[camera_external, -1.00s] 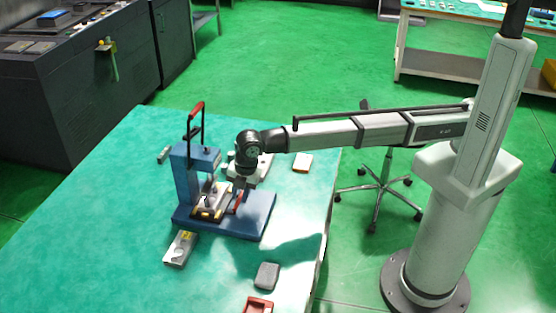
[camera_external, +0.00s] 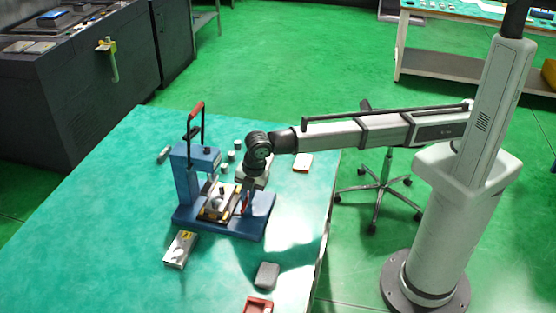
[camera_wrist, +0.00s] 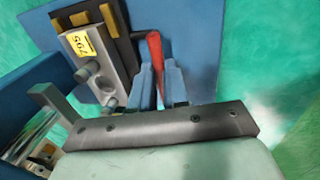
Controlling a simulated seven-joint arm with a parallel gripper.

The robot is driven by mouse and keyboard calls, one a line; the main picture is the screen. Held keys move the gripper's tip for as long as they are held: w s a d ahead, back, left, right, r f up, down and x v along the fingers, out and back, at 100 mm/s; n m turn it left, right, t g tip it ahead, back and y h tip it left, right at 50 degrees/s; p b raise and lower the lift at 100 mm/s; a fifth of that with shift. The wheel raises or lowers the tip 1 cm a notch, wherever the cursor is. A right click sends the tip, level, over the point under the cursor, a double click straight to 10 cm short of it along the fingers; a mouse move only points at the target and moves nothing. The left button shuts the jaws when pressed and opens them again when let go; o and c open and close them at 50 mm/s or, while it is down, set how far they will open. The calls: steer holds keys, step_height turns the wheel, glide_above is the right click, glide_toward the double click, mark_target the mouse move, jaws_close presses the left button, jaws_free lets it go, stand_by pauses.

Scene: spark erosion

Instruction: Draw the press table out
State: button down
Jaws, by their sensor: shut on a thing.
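The blue press (camera_external: 186,182) stands on the green worktable, its red-tipped lever (camera_external: 196,108) raised. The press table (camera_external: 214,216) is a small sliding plate low on the press base, partly out from under the press head towards my gripper. It carries a metal fixture, which shows in the wrist view with a yellow label (camera_wrist: 82,43) marked 795. My gripper (camera_external: 248,198) points down at the right end of the press table. In the wrist view its two blue-grey fingers (camera_wrist: 158,85) are closed around the red handle (camera_wrist: 154,48) of the press table.
A metal block with a yellow mark (camera_external: 180,249) lies in front of the press. A grey block (camera_external: 266,276) and a red tray (camera_external: 258,305) are near the front edge. Several small cylinders (camera_external: 238,145) stand behind the press. The base right of the press table is clear.

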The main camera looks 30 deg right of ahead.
steer(key=s+d, duration=0.6)
steer(key=shift+s+d, duration=0.25)
steer(key=shift+a, duration=0.1)
steer(key=c, duration=1.1)
jaws_free()
steer(key=r, duration=0.4)
steer(key=s+d+r, duration=0.1)
steer(key=r, duration=0.4)
steer(key=d+r, duration=0.1)
steer(key=r, duration=0.3)
steer(key=shift+s+r, duration=0.3)
steer(key=shift+s, duration=0.1)
